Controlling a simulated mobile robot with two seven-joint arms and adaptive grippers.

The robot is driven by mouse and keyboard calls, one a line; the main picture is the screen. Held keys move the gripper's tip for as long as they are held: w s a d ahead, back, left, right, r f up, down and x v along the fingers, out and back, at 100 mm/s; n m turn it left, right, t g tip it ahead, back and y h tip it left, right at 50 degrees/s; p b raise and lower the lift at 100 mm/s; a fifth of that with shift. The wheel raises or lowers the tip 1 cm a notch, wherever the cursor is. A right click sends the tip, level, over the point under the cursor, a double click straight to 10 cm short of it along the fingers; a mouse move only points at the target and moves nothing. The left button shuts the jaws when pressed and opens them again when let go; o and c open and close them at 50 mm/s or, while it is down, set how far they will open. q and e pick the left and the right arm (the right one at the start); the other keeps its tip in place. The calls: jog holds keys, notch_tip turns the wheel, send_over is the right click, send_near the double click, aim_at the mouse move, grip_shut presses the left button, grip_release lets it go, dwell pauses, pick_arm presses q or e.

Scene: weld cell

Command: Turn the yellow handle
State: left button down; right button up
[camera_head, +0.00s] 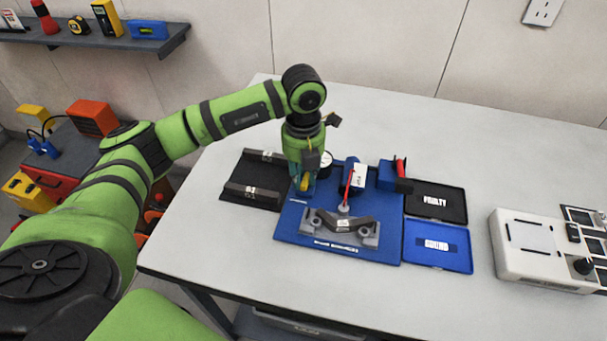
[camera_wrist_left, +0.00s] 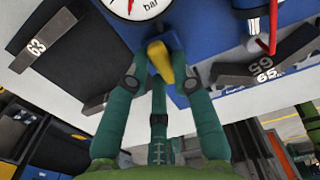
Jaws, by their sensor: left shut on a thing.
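The yellow handle (camera_wrist_left: 158,62) shows between my left fingers in the left wrist view, beside a blue part and just below a round pressure gauge (camera_wrist_left: 138,5) with a red needle. My left gripper (camera_wrist_left: 163,72) is shut on the handle, one finger on each side. In the head view my left gripper (camera_head: 303,183) points down at the left part of the blue board (camera_head: 290,236), and a little yellow shows at its fingertips. The gauge (camera_head: 327,160) is partly hidden behind the gripper there. My right gripper is in neither view.
A grey bracket (camera_head: 343,228) sits on the blue board. A dark tray (camera_head: 234,182) holds numbered bars at left. A black FAULTY tray (camera_head: 437,213) and blue tray (camera_head: 437,261) lie right. The front table is clear.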

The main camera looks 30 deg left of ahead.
aim_at(303, 179)
pick_arm(q)
jog(key=shift+n, duration=0.3)
jog(key=c, duration=1)
grip_release()
jog(key=shift+c, duration=0.2)
notch_tip(303, 179, up, 12)
